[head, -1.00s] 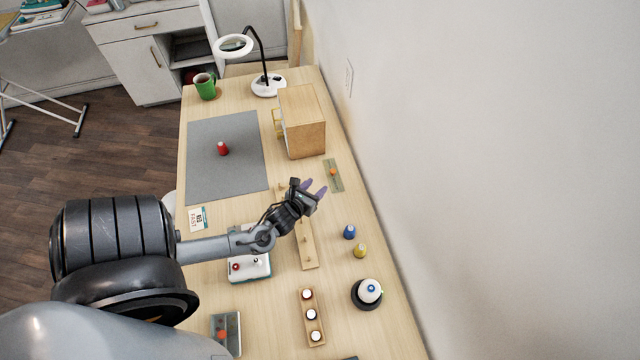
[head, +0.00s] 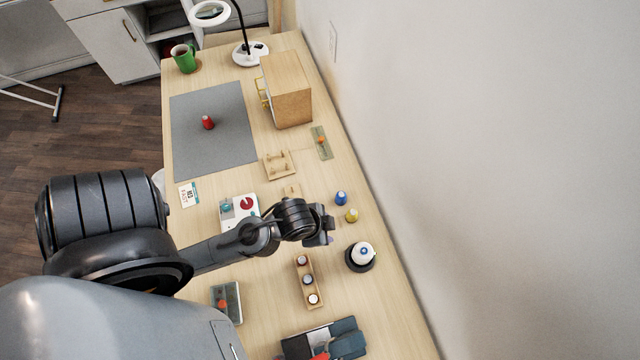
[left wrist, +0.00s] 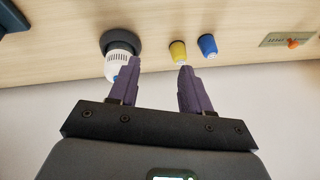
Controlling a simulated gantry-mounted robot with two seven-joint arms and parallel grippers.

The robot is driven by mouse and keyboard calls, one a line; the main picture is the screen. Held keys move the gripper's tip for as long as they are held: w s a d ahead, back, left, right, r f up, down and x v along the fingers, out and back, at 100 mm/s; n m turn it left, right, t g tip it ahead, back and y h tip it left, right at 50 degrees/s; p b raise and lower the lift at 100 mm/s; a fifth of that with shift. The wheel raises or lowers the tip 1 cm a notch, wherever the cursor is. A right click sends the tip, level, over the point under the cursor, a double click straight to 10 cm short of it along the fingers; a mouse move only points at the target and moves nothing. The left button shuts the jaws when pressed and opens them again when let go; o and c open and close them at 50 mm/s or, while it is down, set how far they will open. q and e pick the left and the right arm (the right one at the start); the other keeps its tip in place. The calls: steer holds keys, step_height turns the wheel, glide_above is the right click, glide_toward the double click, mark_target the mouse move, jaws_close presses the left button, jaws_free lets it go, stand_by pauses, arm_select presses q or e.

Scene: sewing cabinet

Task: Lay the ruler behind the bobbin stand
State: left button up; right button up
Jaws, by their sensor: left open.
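The ruler (head: 321,143), a flat grey-green strip with an orange knob, lies on the table near the wall, beside the wooden cabinet. Part of it shows at the right of the left wrist view (left wrist: 290,39). A wooden peg stand (head: 292,190), which may be the bobbin stand, is mostly hidden under my left arm. A wooden rack holding three white-topped pieces (head: 301,261) stands nearer. My left gripper (head: 325,232) is above the table, nearer than the ruler and apart from it. In the left wrist view its purple fingers (left wrist: 158,78) are open and empty. My right gripper is not in view.
Blue (head: 341,198) and yellow (head: 351,215) spools and a white-topped dark round device (head: 363,254) stand along the wall side. A wooden cabinet (head: 291,108), small wooden holder (head: 278,165) and grey mat (head: 190,150) lie farther away. Bare table surrounds the ruler.

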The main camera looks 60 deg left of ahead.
arm_select(q)
steer(key=s+d+r+n, duration=0.1)
steer(key=s+r+n, duration=0.1)
steer(key=n, duration=0.1)
steer(key=shift+s+d+r+g, duration=0.1)
steer(key=shift+d+r+g, duration=0.2)
steer(key=shift+d+g, duration=0.1)
step_height(320, 180, up, 24)
steer(key=p, duration=2.4)
steer(key=shift+r, duration=0.25)
